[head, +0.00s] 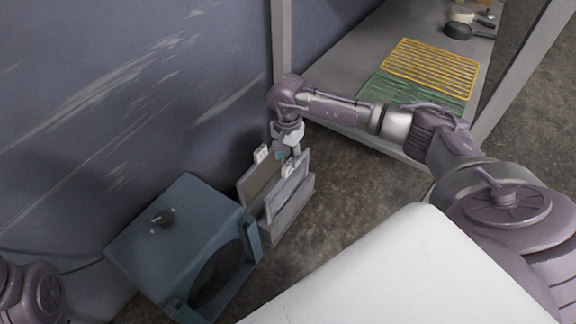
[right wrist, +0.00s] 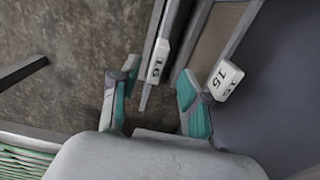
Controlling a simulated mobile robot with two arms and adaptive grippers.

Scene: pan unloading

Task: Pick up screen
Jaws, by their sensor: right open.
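Two flat framed screens stand upright side by side in a grey holder (head: 291,217) on the floor by the wall. The left screen (head: 262,182) and the right screen (head: 290,191) each have a white tag on the top edge. My right gripper (head: 288,154) is just above the right screen. In the right wrist view the open gripper (right wrist: 153,100) has the tag numbered 16 (right wrist: 158,62) between its fingers. The tag numbered 15 (right wrist: 228,78) lies outside the right-hand finger. I cannot tell whether the fingers touch. My left gripper is not in view.
A blue-grey box (head: 165,245) with a knob and round opening stands left of the holder. A shelf (head: 345,62) behind carries a yellow wire rack (head: 430,68), a green one (head: 412,94) and pans (head: 458,30). A post (head: 281,40) rises close behind my right gripper.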

